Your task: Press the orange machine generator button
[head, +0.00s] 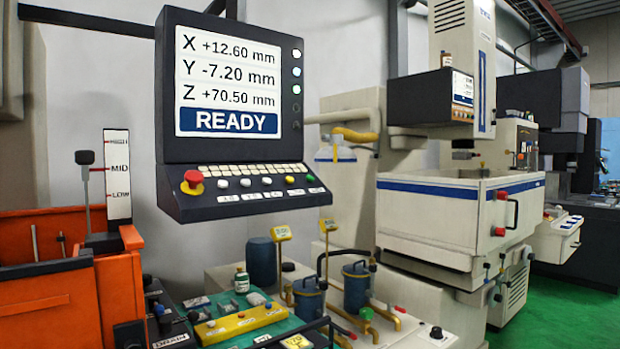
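A black control console (235,207) hangs at centre left, under a screen (228,85) that reads READY with X, Y and Z values. Its sloped panel carries a red mushroom button on a yellow ring (192,181), three white buttons (245,182), a yellow-orange button (289,179) and a green button (310,178). Small labels sit below the buttons, too small to read. An orange cabinet (40,308) stands at the far left; no clearly marked generator button shows on it. Neither of my grippers is in view.
A lever (85,160) stands beside a HIGH/MID/LOW scale (117,175) at left. Below the console, a bench holds a yellow block (240,324), blue canisters (357,285) and a bottle (241,280). A white machine (440,220) stands right. Green floor (560,320) is open at lower right.

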